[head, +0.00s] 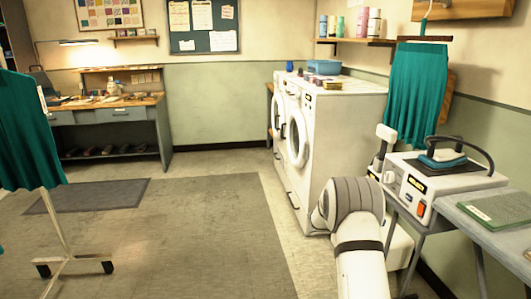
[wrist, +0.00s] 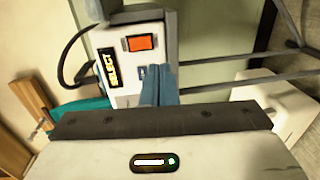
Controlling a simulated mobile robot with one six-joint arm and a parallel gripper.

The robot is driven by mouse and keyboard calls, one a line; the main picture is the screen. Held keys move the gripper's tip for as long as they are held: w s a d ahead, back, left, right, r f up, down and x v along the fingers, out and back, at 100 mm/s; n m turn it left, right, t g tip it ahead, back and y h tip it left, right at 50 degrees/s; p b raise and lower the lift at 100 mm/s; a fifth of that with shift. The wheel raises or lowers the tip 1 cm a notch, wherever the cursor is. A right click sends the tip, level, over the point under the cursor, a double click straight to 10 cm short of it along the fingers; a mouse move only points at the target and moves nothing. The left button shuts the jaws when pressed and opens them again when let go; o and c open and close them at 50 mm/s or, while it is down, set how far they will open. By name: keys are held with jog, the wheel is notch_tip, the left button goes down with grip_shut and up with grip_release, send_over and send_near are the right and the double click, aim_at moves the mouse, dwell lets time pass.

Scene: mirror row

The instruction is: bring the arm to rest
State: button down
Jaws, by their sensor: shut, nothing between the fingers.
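My gripper (wrist: 158,84) shows in the wrist view, its two blue-grey fingers together with nothing between them. The fingertips are in front of the lower edge of a white ironing unit (wrist: 118,62) with an orange switch; whether they touch it I cannot tell. In the head view my white arm rises from the bottom edge, right of centre, bends at a grey ribbed joint and runs in front of the washing machines and beside the ironing unit (head: 413,184). The fingers cannot be made out clearly there.
A blue iron (head: 443,160) rests on the ironing unit, beside a grey table (head: 480,222) with a green book (head: 497,208). A teal garment (head: 417,92) hangs behind. White washing machines (head: 338,130) stand left of it. A garment rack (head: 62,230) stands far left; the middle floor is clear.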

jog(key=s+a+r+m+g+y+p, duration=0.1)
jog(key=s+a+r+g+y+p, duration=0.2)
jog(key=s+r, duration=0.55)
jog(key=s+a+r+t+y+p, duration=0.2)
jog(key=s+a+r+y+p, duration=0.4)
jog(key=s+a, duration=0.7)
jog(key=s+a+r+t+y+p, duration=0.2)
jog(key=s+a+r+y+p, duration=0.4)
jog(key=s+a+r, duration=0.4)
jog(key=s+a+y, duration=0.1)
jog(key=s+a, duration=0.2)
jog(key=s, duration=0.1)
jog(key=shift+s+r+t+y, duration=0.15)
jog(key=shift+s+t+y, duration=0.15)
jog(key=shift+t, duration=0.1)
jog(key=c, duration=2.2)
grip_release()
jog(key=shift+a, duration=0.1)
